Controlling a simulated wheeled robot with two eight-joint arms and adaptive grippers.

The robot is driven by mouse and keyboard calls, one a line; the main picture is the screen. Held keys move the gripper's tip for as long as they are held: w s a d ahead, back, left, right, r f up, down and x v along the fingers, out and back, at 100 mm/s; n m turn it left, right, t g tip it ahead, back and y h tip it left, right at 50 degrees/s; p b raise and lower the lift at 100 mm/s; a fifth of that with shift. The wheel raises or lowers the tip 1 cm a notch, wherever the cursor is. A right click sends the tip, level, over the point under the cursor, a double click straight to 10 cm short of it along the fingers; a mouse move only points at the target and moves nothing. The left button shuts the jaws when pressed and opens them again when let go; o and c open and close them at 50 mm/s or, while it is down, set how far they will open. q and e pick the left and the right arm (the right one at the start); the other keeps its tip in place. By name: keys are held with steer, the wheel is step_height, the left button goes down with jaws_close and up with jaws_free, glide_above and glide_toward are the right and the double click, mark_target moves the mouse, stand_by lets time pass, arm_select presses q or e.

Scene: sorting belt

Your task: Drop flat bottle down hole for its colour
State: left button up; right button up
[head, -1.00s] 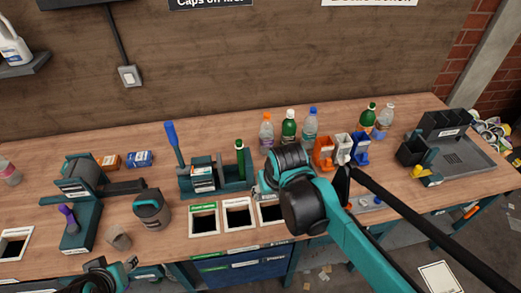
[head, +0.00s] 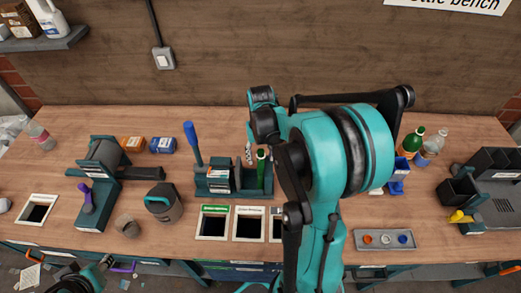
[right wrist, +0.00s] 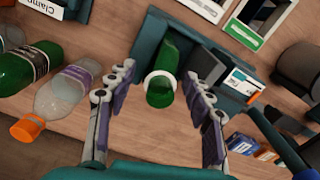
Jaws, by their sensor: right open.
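The green flat bottle (head: 262,170) stands in the teal clamp fixture (head: 217,184) on the bench. In the right wrist view the bottle (right wrist: 168,58) shows a green top and a pale ring. My right gripper (right wrist: 160,80) is open, with one finger on each side of the bottle and a gap visible on both sides. In the head view it is mostly hidden by my arm. Bench holes sit in front of the fixture: a green-labelled hole (head: 212,226), a white-labelled hole (head: 248,228), and another (head: 275,228) partly behind my arm. My left gripper is not clearly seen.
A blue-handled lever (head: 192,140) rises from the fixture's left end. An orange-capped bottle (right wrist: 62,97) lies left of my fingers in the wrist view. A dark jar (head: 162,202) stands left of the holes. A cap tray (head: 385,240) lies to the right.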

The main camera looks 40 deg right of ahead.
steer(key=shift+f, duration=1.1)
jaws_close()
steer(key=shift+r, duration=0.15)
